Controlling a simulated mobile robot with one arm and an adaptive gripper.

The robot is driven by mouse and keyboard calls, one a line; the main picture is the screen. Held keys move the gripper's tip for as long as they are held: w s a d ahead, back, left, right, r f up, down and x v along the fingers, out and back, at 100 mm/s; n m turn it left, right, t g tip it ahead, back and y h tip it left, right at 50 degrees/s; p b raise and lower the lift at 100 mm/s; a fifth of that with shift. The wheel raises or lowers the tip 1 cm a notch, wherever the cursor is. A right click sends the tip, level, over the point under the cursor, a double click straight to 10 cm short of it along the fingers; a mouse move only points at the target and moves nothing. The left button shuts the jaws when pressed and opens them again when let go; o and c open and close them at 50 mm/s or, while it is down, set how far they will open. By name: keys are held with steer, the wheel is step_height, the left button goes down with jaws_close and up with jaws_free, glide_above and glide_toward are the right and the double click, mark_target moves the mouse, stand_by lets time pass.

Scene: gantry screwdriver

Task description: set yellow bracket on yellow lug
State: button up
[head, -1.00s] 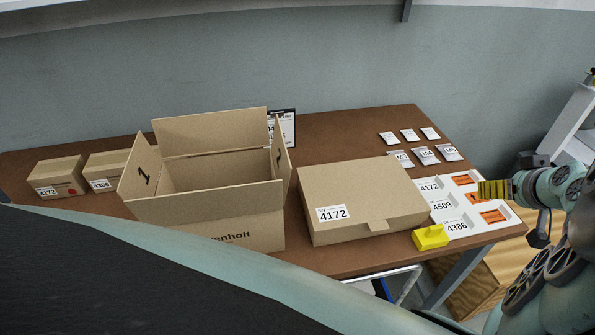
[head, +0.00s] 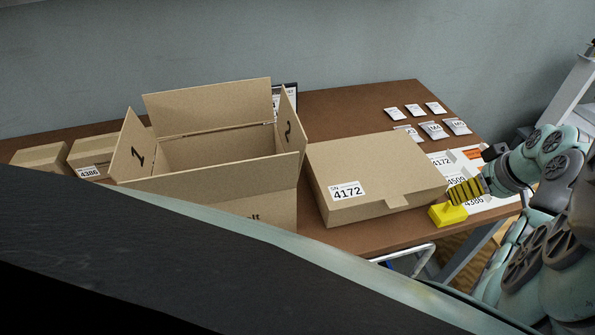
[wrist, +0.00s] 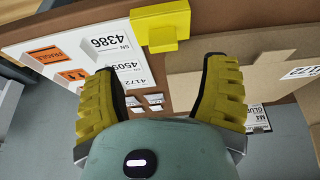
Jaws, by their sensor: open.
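The yellow bracket (head: 447,215) is a small yellow block with a raised part. It lies near the front edge of the table, between the flat carton and the white label board. It also shows at the top of the wrist view (wrist: 160,27). My gripper (head: 456,195) is over the bracket's near area in the head view, with its striped fingers pointing at it. In the wrist view my gripper (wrist: 163,68) is open, its fingers spread apart and empty, with the bracket beyond the fingertips. I cannot make out a separate yellow lug in these frames.
A flat closed carton (head: 365,170) marked 4172 lies left of the bracket. A large open carton (head: 215,195) stands farther left. The white board (head: 490,203) with numbered labels lies right of the bracket. Several small packets (head: 432,130) lie at the back right.

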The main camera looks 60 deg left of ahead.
mark_target(451, 209)
steer(key=shift+b+x, duration=0.35)
steer(key=shift+x, duration=0.5)
steer(key=shift+s+p+x, duration=0.2)
steer(key=shift+x, duration=0.75)
steer(key=shift+s+p+x, duration=0.2)
steer(key=shift+s+x, duration=0.05)
steer(key=shift+x, duration=0.75)
steer(key=shift+w+a+f, duration=0.15)
steer(key=shift+a+f, duration=0.05)
steer(key=shift+f, duration=0.4)
jaws_close()
